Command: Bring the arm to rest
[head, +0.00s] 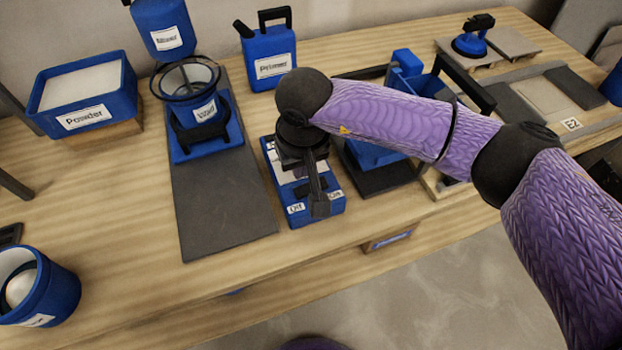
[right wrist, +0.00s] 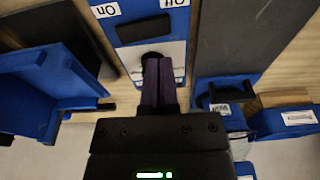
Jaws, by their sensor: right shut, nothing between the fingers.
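My right arm, in purple knit covering, reaches in from the right of the head view. My right gripper (head: 318,200) is over the blue switch box (head: 322,216) with the Off and On labels. In the right wrist view the gripper (right wrist: 158,62) is shut and empty, its fingers in front of the box's pale face. The box also shows there (right wrist: 152,14), with a dark rocker (right wrist: 143,29) between the labels and the fingertips. I cannot tell whether the fingers touch the box. My left gripper is not in view.
Left of the box are a dark mat (head: 215,205) and a blue Wait cup (head: 205,112) under a ring. A blue container (head: 372,152) is close on the right, partly behind my arm.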

